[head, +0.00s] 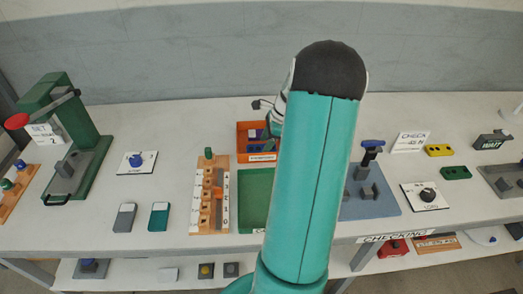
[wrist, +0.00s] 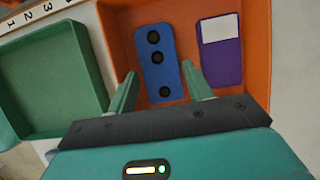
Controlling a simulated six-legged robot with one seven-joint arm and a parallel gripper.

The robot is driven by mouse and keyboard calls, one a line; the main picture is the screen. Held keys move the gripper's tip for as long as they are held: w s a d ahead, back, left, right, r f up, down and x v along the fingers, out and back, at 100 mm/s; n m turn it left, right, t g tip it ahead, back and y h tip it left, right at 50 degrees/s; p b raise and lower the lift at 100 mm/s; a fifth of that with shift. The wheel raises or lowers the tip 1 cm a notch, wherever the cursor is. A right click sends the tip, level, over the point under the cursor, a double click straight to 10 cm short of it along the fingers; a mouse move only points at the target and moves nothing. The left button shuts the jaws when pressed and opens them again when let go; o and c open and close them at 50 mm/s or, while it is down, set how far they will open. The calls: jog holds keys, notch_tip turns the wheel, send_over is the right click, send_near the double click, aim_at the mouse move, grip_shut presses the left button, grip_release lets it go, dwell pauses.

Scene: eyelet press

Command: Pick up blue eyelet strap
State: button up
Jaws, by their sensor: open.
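The blue eyelet strap (wrist: 158,45) lies in an orange tray (wrist: 115,20) in the wrist view. It is a flat blue bar with three dark round holes in a row. My gripper (wrist: 158,70) is open, with one green finger on each side of the strap's lower part. I cannot tell how far the fingertips are above the tray floor. In the head view my arm covers much of the orange tray (head: 241,146), and the gripper is mostly hidden behind it.
A purple piece with a white label (wrist: 220,50) lies right of the strap in the same tray. A green tray (wrist: 55,80) adjoins on the left. A wooden numbered rack (head: 208,200) stands left of the trays. A blue fixture (head: 375,200) stands at right.

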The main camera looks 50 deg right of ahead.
jog(key=shift+x, duration=0.85)
jog(key=shift+f, duration=0.1)
jog(key=c, duration=0.6)
